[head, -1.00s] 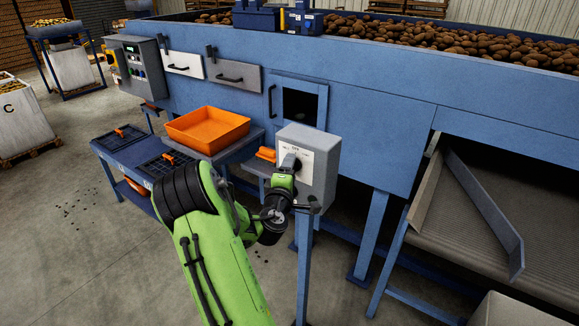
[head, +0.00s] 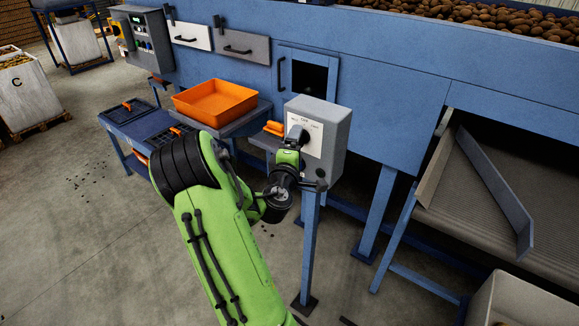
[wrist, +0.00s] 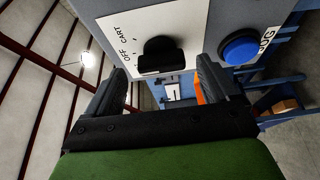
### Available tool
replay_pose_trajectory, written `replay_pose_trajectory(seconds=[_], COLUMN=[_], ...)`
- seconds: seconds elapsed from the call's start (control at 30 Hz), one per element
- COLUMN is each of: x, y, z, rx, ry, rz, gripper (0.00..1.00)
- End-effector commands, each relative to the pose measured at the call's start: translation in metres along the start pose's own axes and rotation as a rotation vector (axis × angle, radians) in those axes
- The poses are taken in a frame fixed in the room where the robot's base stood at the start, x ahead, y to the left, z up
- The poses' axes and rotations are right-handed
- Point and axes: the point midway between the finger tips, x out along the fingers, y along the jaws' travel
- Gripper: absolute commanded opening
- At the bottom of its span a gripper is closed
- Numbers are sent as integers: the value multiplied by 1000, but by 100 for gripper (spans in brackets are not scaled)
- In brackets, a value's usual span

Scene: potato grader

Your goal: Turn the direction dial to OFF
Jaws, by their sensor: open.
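The direction dial (wrist: 163,54) is a black knob on a white plate (wrist: 120,28) in the wrist view. The words OFF and CART show on the plate left of the knob; I cannot tell for sure which mark the dial points at. My gripper (wrist: 161,70) is open, with one finger on each side of the knob in the picture and no visible contact. In the head view my gripper (head: 296,141) is right in front of the plate on the grey control box (head: 329,150) and largely hides the dial.
A blue push button (wrist: 240,47) sits beside the dial plate, close to the right finger in the wrist view. An orange tray (head: 215,116) stands left of the box, and orange handles (head: 274,128) are just behind it. The blue grader frame (head: 370,95) rises behind.

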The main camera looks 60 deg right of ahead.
Motion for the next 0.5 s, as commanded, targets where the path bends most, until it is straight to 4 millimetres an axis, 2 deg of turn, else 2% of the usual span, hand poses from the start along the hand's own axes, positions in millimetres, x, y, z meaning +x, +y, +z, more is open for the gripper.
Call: replay_pose_trajectory(seconds=[0.03, 0.2, 0.5], x=[-14, -61, -92], y=[-10, -11, -8], z=[-2, -2, -3], rx=[1, 6, 10], ry=[5, 6, 5], rz=[-1, 1, 10], gripper=[87, 87, 87])
